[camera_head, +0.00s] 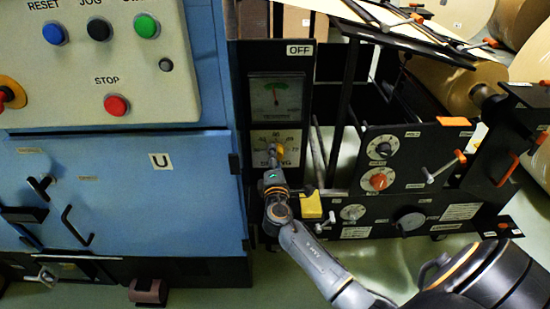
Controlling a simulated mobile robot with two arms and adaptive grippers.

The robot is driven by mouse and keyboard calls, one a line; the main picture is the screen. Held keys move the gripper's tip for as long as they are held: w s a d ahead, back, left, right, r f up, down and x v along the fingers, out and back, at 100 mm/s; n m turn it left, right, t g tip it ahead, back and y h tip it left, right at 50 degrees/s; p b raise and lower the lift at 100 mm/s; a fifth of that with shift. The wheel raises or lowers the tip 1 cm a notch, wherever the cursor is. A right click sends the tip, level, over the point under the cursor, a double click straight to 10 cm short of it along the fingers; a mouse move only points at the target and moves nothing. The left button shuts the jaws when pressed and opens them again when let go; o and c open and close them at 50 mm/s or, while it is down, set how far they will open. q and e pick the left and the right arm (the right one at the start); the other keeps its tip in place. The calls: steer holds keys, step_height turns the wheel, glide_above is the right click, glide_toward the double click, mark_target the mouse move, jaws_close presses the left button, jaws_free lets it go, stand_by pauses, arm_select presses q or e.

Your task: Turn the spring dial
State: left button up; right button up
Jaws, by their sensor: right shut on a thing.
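The spring dial (290,137) is a pale square plate with a scale on the dark upright panel, below a gauge with a green arc. Its lower label is partly covered by my gripper. My right gripper (274,153) is at the middle of the dial, shut on the dial's knob; a bit of yellow shows there. The fingers and most of the knob are too small or hidden to make out. My right arm reaches in from the lower right. My left gripper is not in view.
A blue cabinet (130,180) with a push-button panel (85,75) stands at left. A yellow block (311,206) sits right of my wrist. Farther right are a black panel with knobs (379,181), orange-tipped levers (447,166) and large brown rolls (450,85). Green floor shows below.

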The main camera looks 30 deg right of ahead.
steer(key=o, duration=1.1)
steer(key=shift+o, duration=0.2)
steer(key=v, duration=1.2)
